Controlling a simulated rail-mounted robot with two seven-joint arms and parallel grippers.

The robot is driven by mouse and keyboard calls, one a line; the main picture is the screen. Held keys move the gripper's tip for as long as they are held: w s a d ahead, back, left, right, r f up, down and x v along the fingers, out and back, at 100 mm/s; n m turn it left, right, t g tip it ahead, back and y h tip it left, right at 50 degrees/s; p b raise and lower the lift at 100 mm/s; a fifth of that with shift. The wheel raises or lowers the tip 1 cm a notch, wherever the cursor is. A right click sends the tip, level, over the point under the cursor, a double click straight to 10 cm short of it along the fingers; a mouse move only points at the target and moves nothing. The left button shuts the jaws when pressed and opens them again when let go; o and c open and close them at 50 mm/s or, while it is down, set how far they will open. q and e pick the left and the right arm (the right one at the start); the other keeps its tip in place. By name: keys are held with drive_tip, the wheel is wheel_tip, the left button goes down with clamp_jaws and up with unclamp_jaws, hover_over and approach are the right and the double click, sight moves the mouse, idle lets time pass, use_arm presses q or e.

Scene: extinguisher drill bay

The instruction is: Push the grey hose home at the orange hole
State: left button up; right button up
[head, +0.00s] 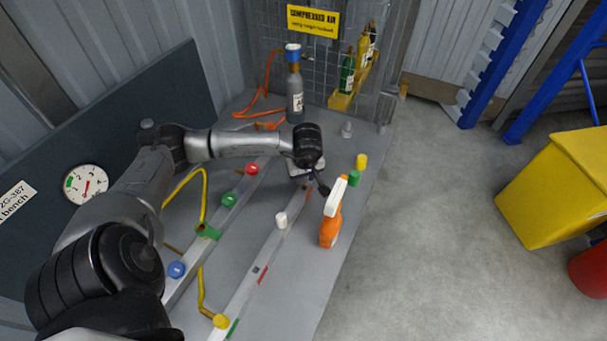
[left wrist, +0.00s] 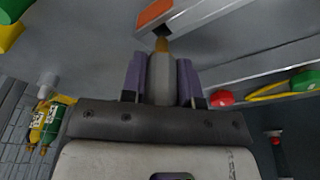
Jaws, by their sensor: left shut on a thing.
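My left gripper (left wrist: 161,62) is shut on the grey hose end (left wrist: 161,80), which lies between its two purple-grey fingers. A brass tip (left wrist: 162,45) sticks out ahead of the fingers. A dark hole (left wrist: 163,30) in a pale rail lies just beyond the tip, beside an orange patch (left wrist: 155,12). The tip points at the hole; I cannot tell whether it touches or has entered. In the head view my left gripper (head: 318,184) is low over the far end of the front rail, and the wrist hides the hose. My right gripper is not in view.
An orange spray bottle (head: 330,228) stands right of the gripper, close by. Green (head: 354,178) and yellow (head: 361,161) caps stand near the bench edge. A white cap (head: 281,219) sits on the front rail (head: 250,283). Yellow hose (head: 203,200) runs along the back rail.

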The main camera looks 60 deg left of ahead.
sight(303, 184)
use_arm(q)
drive_tip(key=shift+f, duration=0.25)
drive_tip(key=shift+f+b, duration=0.5)
drive_tip(key=shift+b, duration=0.1)
drive_tip(key=shift+f, duration=0.25)
drive_tip(key=shift+f+b, duration=0.1)
drive_tip(key=shift+b, duration=0.2)
drive_tip(key=shift+f, duration=0.1)
idle(0.6)
drive_tip(key=shift+f+b, duration=0.55)
drive_tip(key=shift+b, duration=0.1)
drive_tip(key=shift+f, duration=0.3)
